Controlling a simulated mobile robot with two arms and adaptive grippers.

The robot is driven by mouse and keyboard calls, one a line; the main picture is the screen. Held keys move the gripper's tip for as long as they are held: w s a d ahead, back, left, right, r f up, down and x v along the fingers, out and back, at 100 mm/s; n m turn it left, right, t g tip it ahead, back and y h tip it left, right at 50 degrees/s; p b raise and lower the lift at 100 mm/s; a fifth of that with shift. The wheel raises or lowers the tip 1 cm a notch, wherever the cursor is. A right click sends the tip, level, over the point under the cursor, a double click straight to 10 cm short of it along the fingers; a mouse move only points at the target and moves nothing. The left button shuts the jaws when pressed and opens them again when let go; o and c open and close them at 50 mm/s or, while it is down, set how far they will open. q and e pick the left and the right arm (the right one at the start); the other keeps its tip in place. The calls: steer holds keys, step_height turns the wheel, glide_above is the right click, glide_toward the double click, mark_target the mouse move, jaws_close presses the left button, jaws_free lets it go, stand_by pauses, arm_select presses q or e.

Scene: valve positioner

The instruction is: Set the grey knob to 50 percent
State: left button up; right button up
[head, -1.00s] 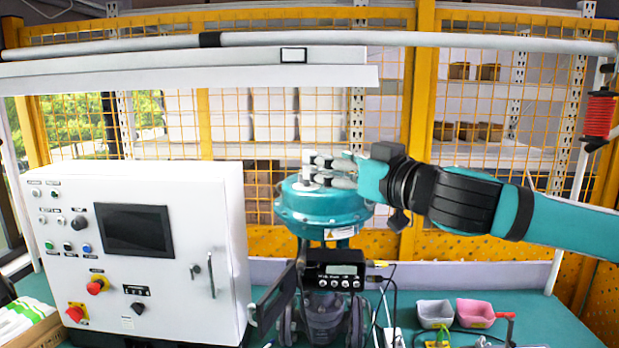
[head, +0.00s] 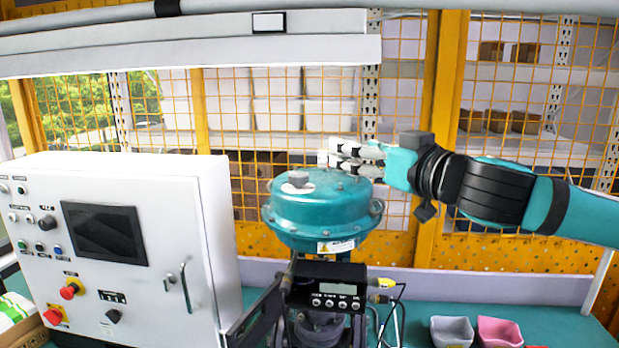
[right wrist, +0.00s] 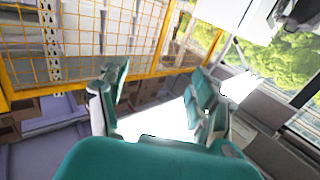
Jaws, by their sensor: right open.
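A small grey knob (head: 298,180) stands on top of the round teal actuator (head: 310,211), left of its middle. My right gripper (head: 335,158) reaches in from the right, just above the actuator top. Its fingertips are behind and to the right of the knob, apart from it in the head view. In the right wrist view its two fingers (right wrist: 157,100) are spread, with nothing held between them. The positioner (head: 328,287) with a small display is below the actuator; its reading is not legible. My left gripper is not in view.
A white control cabinet (head: 190,215) with a dark screen, several buttons and a dark dial (head: 47,222) stands on the left. A grey bin (head: 452,332) and a pink bin (head: 499,332) sit on the teal bench (head: 560,322). A yellow mesh fence stands behind.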

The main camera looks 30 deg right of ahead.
steer(key=f, duration=0.1)
arm_select(q)
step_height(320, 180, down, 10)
steer(key=b, duration=0.9)
arm_select(e)
steer(key=p, duration=1.2)
glide_toward(304, 178)
steer(key=w+p, duration=0.2)
steer(key=w, duration=0.1)
steer(key=w+p, duration=0.2)
steer(key=w, duration=0.2)
steer(key=w+p, duration=0.2)
steer(key=w, duration=0.1)
steer(key=shift+w+a+p, duration=0.2)
steer(key=shift+a+p, duration=0.15)
steer(key=shift+p, duration=0.05)
steer(key=shift+w, duration=0.4)
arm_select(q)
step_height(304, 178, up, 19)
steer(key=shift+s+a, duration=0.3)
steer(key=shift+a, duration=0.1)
arm_select(e)
steer(key=shift+f, duration=0.1)
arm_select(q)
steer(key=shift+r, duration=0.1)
